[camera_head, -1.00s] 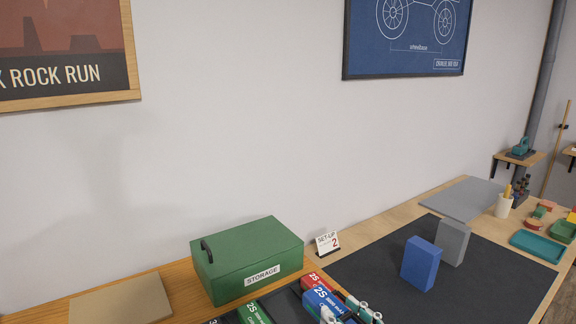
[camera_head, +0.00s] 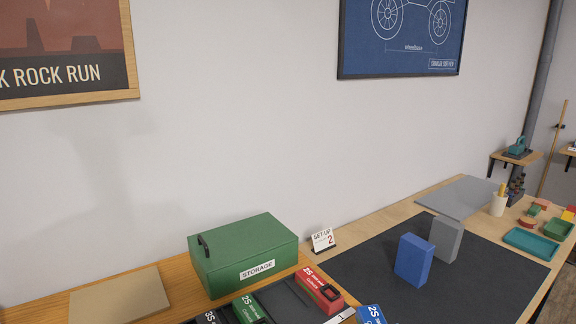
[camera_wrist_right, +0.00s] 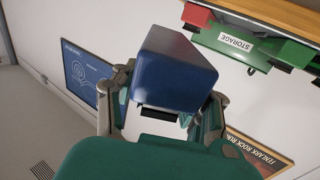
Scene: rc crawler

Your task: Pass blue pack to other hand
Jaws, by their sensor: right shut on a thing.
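The blue pack (camera_wrist_right: 172,75) fills the middle of the right wrist view. My right gripper (camera_wrist_right: 165,100) is shut on it, with one finger on each side. In the head view, only the labelled end of the blue pack (camera_head: 370,315) shows at the bottom edge, and my right gripper is out of frame there. My left gripper is in neither view.
A red pack (camera_head: 322,288) and a green pack (camera_head: 250,309) lie in a dark rack. A green storage box (camera_head: 243,250) stands behind. A blue block (camera_head: 413,260) and grey block (camera_head: 446,238) stand on a dark mat (camera_head: 365,275), which has free room.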

